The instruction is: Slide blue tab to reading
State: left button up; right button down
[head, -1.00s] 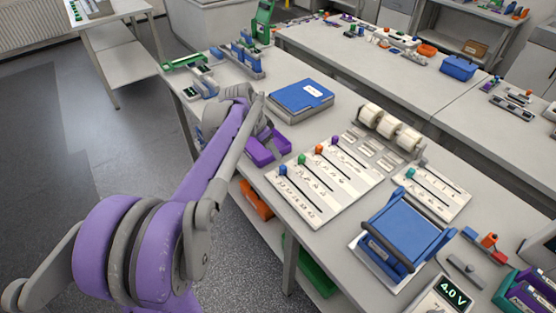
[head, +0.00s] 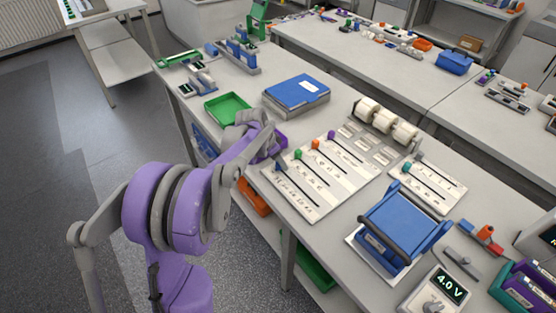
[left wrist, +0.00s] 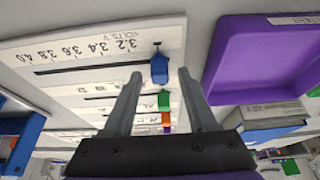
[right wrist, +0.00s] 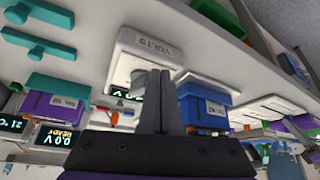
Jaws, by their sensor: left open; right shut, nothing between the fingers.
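The blue tab (left wrist: 159,68) sits at the 3.2 end of its slot in the white slider board (head: 345,190); it also shows in the head view (head: 279,166), close to my gripper. My left gripper (left wrist: 160,73) is open, its fingertips on either side of the tab in the left wrist view. I cannot tell whether they touch it. The meter (head: 452,287) reads 4.0 V. My right gripper (right wrist: 160,73) is shut and empty, in front of the meter (right wrist: 150,45) in its wrist view; it is out of the head view.
Green (left wrist: 164,100), orange and purple tabs stand in neighbouring slots. A purple tray (left wrist: 265,55) is close beside the left gripper. A green tray (head: 228,107) and blue binder (head: 297,90) lie behind. A blue clamp-like device (head: 405,225) stands right of the board.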

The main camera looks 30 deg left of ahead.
pick_arm(q)
grip_shut()
dwell(1.4)
